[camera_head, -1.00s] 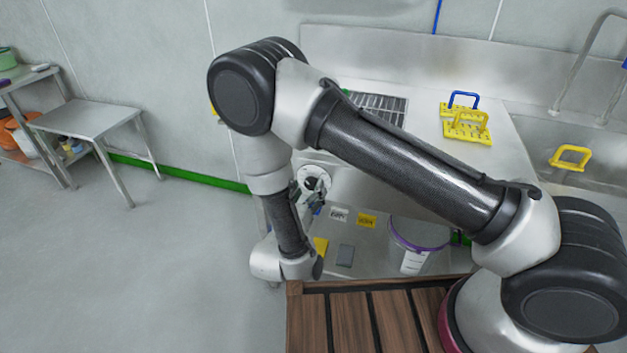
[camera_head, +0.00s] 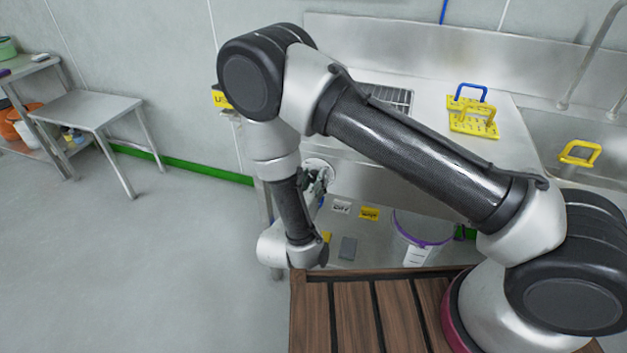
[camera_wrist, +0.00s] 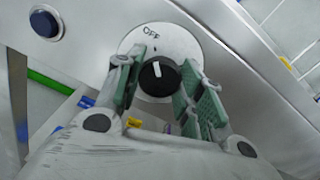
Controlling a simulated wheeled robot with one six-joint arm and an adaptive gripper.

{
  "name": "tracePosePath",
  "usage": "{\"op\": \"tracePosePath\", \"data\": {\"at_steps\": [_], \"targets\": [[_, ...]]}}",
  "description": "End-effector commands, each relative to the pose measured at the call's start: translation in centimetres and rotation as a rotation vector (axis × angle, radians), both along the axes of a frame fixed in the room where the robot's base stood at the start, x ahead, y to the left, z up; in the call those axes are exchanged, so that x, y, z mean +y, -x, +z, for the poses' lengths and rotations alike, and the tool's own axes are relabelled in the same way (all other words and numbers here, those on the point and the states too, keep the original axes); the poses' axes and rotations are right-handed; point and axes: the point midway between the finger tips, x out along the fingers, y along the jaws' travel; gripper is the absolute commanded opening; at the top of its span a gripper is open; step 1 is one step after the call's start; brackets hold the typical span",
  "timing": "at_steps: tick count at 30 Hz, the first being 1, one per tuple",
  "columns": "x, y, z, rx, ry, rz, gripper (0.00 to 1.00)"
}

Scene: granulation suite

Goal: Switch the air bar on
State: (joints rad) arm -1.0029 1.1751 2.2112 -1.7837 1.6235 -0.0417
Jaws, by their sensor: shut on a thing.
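The air bar switch is a round black knob (camera_wrist: 158,78) with a white pointer line, set on a white dial plate (camera_wrist: 165,43) marked OFF. The plate is on a steel panel, and it also shows small in the head view (camera_head: 318,167). The pointer is roughly upright in the wrist view, toward the OFF side. My gripper (camera_wrist: 160,88) is shut on the knob, with green pads on its left and right sides. The lower part of the plate is hidden by my gripper. In the head view my gripper (camera_head: 314,186) is at the dial, partly behind my arm.
A blue push button (camera_wrist: 46,22) is left of the dial.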

Motion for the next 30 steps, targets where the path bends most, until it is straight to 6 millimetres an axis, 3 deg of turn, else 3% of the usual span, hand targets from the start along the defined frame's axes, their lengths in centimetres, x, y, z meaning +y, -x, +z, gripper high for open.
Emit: {"op": "tracePosePath", "data": {"at_steps": [8,30], "targets": [[0.02,0.02,0.01,-0.054,-0.149,0.001,0.14],[-0.01,0.07,-0.02,-0.291,-0.801,0.002,0.14]]}}
